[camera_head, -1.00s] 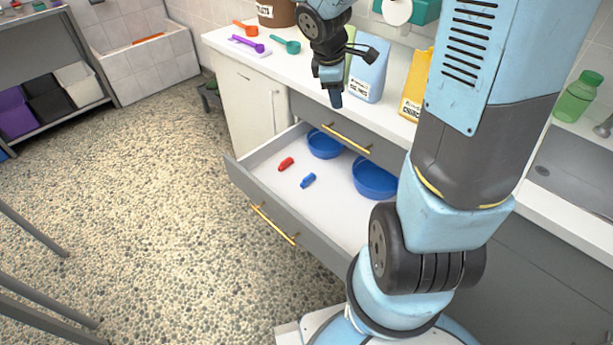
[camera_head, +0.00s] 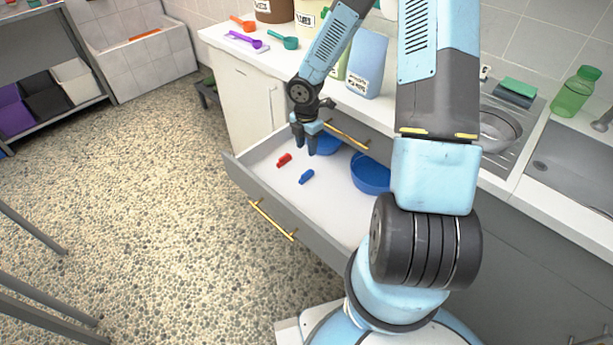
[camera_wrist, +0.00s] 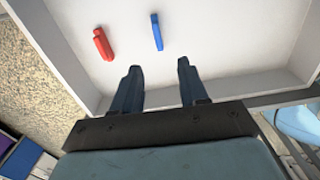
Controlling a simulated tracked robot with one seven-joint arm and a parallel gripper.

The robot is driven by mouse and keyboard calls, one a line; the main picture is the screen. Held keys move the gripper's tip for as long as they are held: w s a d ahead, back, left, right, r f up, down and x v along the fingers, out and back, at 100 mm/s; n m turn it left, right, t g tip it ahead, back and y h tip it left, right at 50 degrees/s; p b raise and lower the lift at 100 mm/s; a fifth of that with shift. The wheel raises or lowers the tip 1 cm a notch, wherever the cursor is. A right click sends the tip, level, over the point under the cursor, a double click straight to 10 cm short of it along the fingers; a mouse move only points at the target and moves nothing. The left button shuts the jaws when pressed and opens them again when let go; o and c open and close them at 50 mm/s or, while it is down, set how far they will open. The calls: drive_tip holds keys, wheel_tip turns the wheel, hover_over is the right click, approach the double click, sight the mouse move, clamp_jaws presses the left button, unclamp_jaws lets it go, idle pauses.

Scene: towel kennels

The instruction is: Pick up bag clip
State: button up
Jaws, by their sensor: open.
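Two bag clips lie apart on the white floor of the open drawer (camera_head: 262,153). The red clip (camera_head: 284,160) is nearer the drawer's left side and the blue clip (camera_head: 306,177) is to its right. In the wrist view the red clip (camera_wrist: 103,44) is at upper left and the blue clip (camera_wrist: 157,32) is at top centre, beyond my fingertips. My gripper (camera_head: 305,150) is open and empty, pointing down over the drawer near both clips. In the wrist view its two fingers (camera_wrist: 159,70) stand apart with bare drawer floor between them.
Two blue bowls are in the drawer, one (camera_head: 327,144) partly behind my gripper and one (camera_head: 370,174) farther right. The counter (camera_head: 225,38) above holds scoops and containers. The drawer's front wall (camera_head: 285,205) and sides form raised edges around the clips.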

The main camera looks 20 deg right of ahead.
drive_tip(key=f, duration=0.1)
hover_over(306, 172)
drive_tip(key=f, duration=0.7)
drive_tip(key=shift+s+a+f, duration=0.15)
drive_tip(key=shift+s+f, duration=0.15)
drive_tip(key=shift+w+d+f, duration=0.1)
drive_tip(key=shift+w+f, duration=0.05)
drive_tip(key=shift+f, duration=1.3)
drive_tip(key=shift+w+d+f, duration=0.1)
drive_tip(key=shift+f, duration=1.3)
clamp_jaws()
